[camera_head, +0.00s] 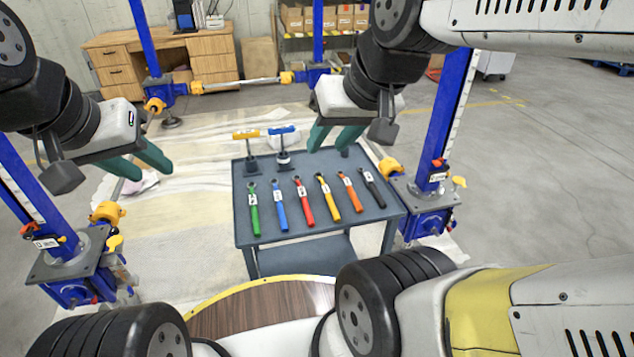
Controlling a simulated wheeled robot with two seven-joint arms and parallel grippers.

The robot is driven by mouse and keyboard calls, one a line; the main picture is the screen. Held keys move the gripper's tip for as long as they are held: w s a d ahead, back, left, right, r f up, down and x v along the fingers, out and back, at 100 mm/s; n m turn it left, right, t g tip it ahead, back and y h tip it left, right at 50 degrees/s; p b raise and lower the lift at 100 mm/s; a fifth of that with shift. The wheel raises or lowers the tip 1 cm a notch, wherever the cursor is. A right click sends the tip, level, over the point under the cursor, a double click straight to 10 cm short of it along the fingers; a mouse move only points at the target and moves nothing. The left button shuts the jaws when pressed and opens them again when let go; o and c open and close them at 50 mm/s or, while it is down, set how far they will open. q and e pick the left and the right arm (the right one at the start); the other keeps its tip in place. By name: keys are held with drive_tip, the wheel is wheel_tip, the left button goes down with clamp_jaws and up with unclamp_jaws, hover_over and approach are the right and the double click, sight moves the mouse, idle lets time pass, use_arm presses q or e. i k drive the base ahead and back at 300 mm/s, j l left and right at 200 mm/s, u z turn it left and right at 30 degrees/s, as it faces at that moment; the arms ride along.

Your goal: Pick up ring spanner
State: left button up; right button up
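Several coloured spanners lie in a row on a grey cart (246,184): green (254,211), blue (279,207), red (303,203), yellow (327,199), orange (350,193) and black (373,188). Their ring ends point to the cart's back and a small white label sits on each. My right gripper (329,149) is open and empty, with teal fingers spread near the cart's back edge, beyond the yellow and orange spanners. My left gripper (155,176) is open and empty, left of the cart and apart from it.
Two T-handled tools, one yellow (246,134) and one blue (283,131), stand at the cart's back left. Blue screw jack columns (447,120) stand around the cart. A wooden desk (115,62) and shelves with boxes are behind. Floor at right is clear.

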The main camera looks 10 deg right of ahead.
sight(334, 210)
drive_tip(key=z, duration=1.05)
drive_tip(key=u, duration=0.45)
drive_tip(key=i+l+u, duration=0.1)
drive_tip(key=l+u, duration=0.65)
drive_tip(key=l, duration=0.3)
drive_tip(key=l+u, duration=0.3)
drive_tip(key=l, duration=2)
drive_tip(key=i+l, duration=0.25)
